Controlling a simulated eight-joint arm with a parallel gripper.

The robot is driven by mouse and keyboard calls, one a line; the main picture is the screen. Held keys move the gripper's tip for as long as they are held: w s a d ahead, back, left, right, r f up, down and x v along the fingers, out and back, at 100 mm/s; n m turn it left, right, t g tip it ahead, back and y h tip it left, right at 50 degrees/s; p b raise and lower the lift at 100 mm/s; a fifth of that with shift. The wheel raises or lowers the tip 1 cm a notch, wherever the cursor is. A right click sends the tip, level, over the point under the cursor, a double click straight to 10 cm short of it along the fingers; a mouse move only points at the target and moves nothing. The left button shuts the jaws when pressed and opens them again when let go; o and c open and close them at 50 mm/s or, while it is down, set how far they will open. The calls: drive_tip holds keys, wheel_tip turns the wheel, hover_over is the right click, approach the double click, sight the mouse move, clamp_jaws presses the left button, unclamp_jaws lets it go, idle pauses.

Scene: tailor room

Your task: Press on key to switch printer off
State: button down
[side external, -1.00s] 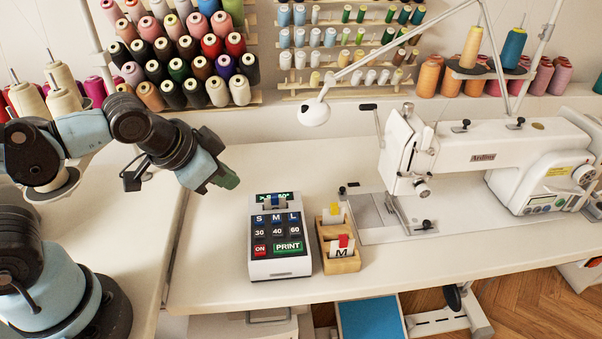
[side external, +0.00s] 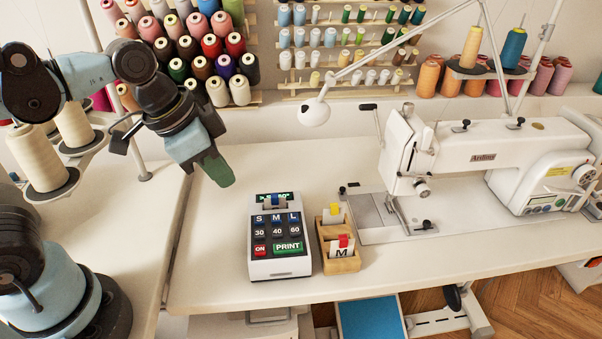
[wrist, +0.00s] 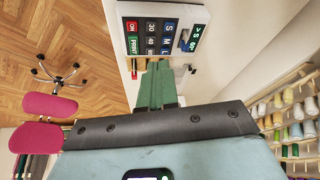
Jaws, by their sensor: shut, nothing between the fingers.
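The label printer (side external: 280,266) is a white box on the table, with dark keys and a lit display (side external: 275,196) at its back. Its red ON key (side external: 260,250) is at the front left, beside the green PRINT key (side external: 288,248). In the wrist view the printer (wrist: 124,12) is at the top, with the red ON key (wrist: 131,27) at its left. My gripper (side external: 222,180) is shut and empty. It is in the air, up and to the left of the printer, apart from it. Its green fingers also show in the wrist view (wrist: 158,70), pointing toward the printer.
A wooden holder (side external: 341,266) with label cards stands close to the printer's right. The sewing machine (side external: 480,155) is further right. Thread spools (side external: 205,65) line the wall behind. A white lamp head (side external: 314,112) hangs behind the printer. The table front is clear.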

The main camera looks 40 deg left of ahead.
drive_tip(key=d+m, duration=0.1)
drive_tip(key=s+d+r+m+g, duration=0.1)
drive_tip(key=d+m, duration=0.1)
drive_tip(key=shift+s+d+r+g, duration=0.15)
drive_tip(key=shift+s+g, duration=0.1)
drive_tip(key=shift+g, duration=0.15)
hover_over(260, 249)
drive_tip(key=f, duration=1.1)
drive_tip(key=shift+s+a+f, duration=0.2)
drive_tip(key=shift+a+f, duration=0.05)
drive_tip(key=shift+f, duration=1.05)
drive_tip(key=shift+f, duration=0.1)
drive_tip(key=shift+f+h, duration=0.3)
drive_tip(key=shift+f, duration=0.45)
drive_tip(key=shift+r, duration=0.15)
